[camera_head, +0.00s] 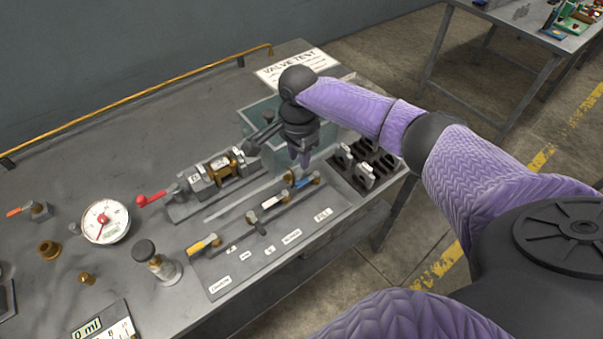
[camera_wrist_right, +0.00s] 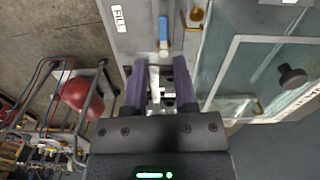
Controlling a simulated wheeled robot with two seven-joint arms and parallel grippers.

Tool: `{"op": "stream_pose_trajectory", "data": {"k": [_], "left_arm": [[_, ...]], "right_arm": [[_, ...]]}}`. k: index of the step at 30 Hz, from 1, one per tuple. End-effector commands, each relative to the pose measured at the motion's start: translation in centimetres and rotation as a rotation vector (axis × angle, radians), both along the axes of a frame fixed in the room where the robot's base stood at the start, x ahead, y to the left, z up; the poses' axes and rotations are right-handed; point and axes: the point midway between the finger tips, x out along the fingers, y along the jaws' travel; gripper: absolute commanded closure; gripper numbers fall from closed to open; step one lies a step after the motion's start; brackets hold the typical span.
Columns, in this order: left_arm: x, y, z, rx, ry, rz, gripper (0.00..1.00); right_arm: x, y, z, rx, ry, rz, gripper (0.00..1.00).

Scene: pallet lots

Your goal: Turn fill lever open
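The fill lever (camera_head: 303,181) has a blue handle and sits on a brass valve at the right end of the pipe panel. The FILL label (camera_head: 322,214) is in front of it. In the right wrist view, the blue lever (camera_wrist_right: 163,32) lies beyond the fingertips, near the FILL label (camera_wrist_right: 120,18). My right gripper (camera_head: 302,158) points down just behind the lever in the head view. In the wrist view its two purple fingers (camera_wrist_right: 160,72) are apart, with no lever between them. My left gripper is out of view.
Beside the right gripper are a glass tank (camera_head: 258,112) and a black rack (camera_head: 352,180) with white-topped pieces. White-handled (camera_head: 272,201) and yellow-handled (camera_head: 203,244) levers share the panel. A gauge (camera_head: 106,221) and a dark-knobbed post (camera_head: 158,262) stand left.

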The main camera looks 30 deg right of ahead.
Motion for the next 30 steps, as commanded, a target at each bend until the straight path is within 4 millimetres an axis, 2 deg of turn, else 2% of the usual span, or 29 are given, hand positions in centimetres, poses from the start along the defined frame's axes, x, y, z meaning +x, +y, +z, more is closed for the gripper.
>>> {"op": "stream_pose_trajectory", "data": {"k": [2,4,12,15,19,26,30], "left_arm": [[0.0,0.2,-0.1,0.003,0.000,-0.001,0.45],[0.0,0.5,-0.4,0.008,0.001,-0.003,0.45],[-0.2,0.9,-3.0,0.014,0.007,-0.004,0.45],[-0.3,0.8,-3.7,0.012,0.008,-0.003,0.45],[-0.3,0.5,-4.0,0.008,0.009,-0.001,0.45],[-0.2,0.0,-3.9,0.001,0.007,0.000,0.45],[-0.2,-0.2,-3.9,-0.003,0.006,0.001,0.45]], "right_arm": [[0.6,-1.1,0.7,-0.005,-0.003,-0.082,0.65],[0.7,-1.4,0.1,-0.004,-0.001,-0.110,0.65],[0.6,-1.3,-6.5,-0.004,0.001,-0.107,0.65],[0.6,-1.3,-8.1,-0.004,0.000,-0.106,0.65],[0.6,-1.3,-9.0,-0.004,-0.001,-0.105,0.65],[0.6,-1.3,-8.9,-0.003,-0.002,-0.104,0.65],[0.6,-1.3,-8.9,-0.003,-0.002,-0.103,0.93]]}}
